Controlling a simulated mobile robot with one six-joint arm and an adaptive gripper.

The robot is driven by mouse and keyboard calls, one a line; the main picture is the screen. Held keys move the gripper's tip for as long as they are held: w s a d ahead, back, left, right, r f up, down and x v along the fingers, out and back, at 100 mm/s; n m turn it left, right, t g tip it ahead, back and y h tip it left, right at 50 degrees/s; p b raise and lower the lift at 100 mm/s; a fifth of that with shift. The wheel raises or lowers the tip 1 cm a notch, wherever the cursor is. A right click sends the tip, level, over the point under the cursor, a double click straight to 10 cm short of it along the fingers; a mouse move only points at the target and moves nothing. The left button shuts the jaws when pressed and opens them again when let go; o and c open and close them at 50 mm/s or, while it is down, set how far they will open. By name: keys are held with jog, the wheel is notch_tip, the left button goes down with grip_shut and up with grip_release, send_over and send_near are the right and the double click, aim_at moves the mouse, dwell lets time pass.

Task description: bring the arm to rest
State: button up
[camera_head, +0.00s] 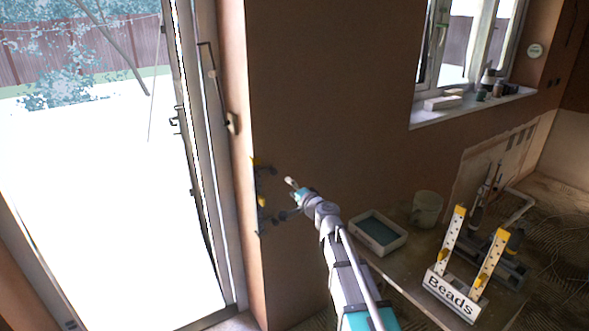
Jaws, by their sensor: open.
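My arm reaches up from the bottom middle of the head view, toward the wall beside the glass door. My gripper (287,199) is at its far end, small in the picture, with its jaws apart. I see nothing held between them. The gripper appears in front of a dark strip with yellow parts (261,201) near the wall's edge. I cannot tell whether the two touch.
A bench (405,264) stands right of my arm. The glass door (110,190) is left; a windowsill (437,112) holds small items.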

jog(key=s+d+f+n+g+h, duration=0.1)
jog(key=s+d+f+n+g, duration=0.25)
jog(key=s+f+g, duration=0.35)
jog(key=s+d+f+n+g+h, duration=0.15)
jog(key=s+f+n, duration=0.3)
jog(key=s, duration=0.45)
jog(key=s+d+f+g+h, duration=0.3)
jog(key=s+d, duration=0.4)
jog(key=s+d+f+g+h+p, duration=0.1)
jog(key=s+d+f+g+h, duration=0.2)
jog(key=s+d, duration=0.5)
jog(key=shift+s+d+h, duration=0.2)
jog(key=shift+d+h, duration=0.1)
jog(key=shift+h, duration=0.45)
jog(key=shift+g, duration=0.25)
